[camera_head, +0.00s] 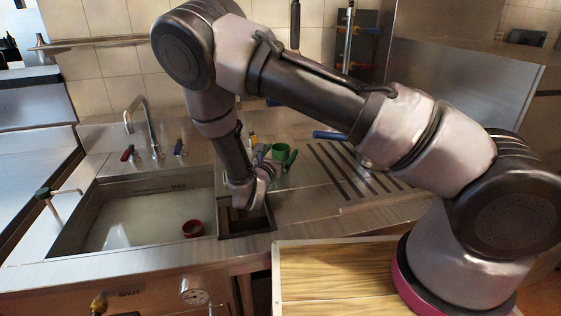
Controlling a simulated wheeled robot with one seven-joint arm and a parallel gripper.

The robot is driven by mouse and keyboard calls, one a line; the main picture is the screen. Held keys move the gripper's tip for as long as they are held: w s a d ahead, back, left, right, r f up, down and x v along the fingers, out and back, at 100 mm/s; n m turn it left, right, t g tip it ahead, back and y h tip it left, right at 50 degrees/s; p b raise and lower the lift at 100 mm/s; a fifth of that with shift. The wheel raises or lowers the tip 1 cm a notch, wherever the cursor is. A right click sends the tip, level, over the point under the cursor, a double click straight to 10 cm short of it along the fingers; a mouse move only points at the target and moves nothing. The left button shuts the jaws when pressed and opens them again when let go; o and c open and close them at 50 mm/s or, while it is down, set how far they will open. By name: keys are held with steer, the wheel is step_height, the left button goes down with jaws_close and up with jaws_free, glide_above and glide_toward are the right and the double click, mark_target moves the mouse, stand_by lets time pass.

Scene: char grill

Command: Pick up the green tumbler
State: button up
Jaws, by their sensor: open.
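The green tumbler (281,152) stands on the steel counter behind the sink, just left of the slotted drainboard. My gripper (268,162) is in front of it and slightly to its left, with the fingers pointing toward it. The fingers are open, and part of the tumbler's lower side is hidden behind them. I cannot tell whether a finger touches the tumbler.
A small yellow item (252,140) stands left of the tumbler. The water-filled sink (75,222) holds a red cup (193,228). A faucet (150,125) rises behind it. A blue-handled item (330,135) lies to the right near the drainboard slots (350,170).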

steer(key=shift+w+d, duration=0.1)
steer(key=shift+w, duration=0.05)
steer(key=c, duration=1.5)
steer(key=shift+o, duration=0.2)
steer(key=shift+r, duration=0.1)
